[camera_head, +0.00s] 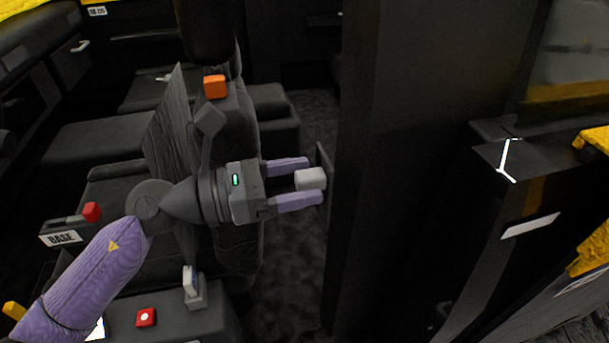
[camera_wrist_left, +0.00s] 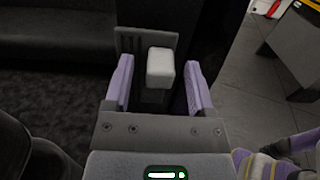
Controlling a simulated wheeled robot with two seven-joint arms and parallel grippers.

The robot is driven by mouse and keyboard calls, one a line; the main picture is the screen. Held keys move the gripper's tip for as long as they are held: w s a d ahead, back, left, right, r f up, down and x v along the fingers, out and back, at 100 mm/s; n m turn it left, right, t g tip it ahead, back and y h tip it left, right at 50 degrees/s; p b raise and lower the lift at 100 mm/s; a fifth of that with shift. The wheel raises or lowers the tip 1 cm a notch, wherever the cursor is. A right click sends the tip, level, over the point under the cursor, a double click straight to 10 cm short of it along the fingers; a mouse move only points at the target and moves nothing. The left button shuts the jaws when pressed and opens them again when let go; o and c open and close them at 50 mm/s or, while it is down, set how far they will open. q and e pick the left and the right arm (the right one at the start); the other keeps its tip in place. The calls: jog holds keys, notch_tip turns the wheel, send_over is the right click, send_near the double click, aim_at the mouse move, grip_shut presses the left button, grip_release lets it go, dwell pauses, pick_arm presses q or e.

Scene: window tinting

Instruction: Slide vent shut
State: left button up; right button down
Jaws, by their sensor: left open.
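The vent (camera_head: 325,180) is a thin dark plate on the side of a dark pillar, with a pale block-shaped knob (camera_head: 310,179) sticking out from it. In the left wrist view the slatted vent plate (camera_wrist_left: 132,41) stands behind the white knob (camera_wrist_left: 160,68). My left gripper (camera_head: 305,182) is open, with its purple fingers on either side of the knob. In the wrist view (camera_wrist_left: 157,84) a gap shows between the knob and each finger, wider on the left. My right gripper is in neither view.
The dark pillar (camera_head: 390,170) rises just right of the vent. A dark seat (camera_head: 235,140) with an orange block (camera_head: 214,86) stands behind my left arm. A console with a red button (camera_head: 146,317) is below. The floor (camera_head: 290,260) under the gripper is clear.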

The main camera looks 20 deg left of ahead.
pick_arm(q)
jog(key=shift+w+d, duration=0.25)
jog(key=shift+d, duration=0.15)
grip_shut()
dwell(1.2)
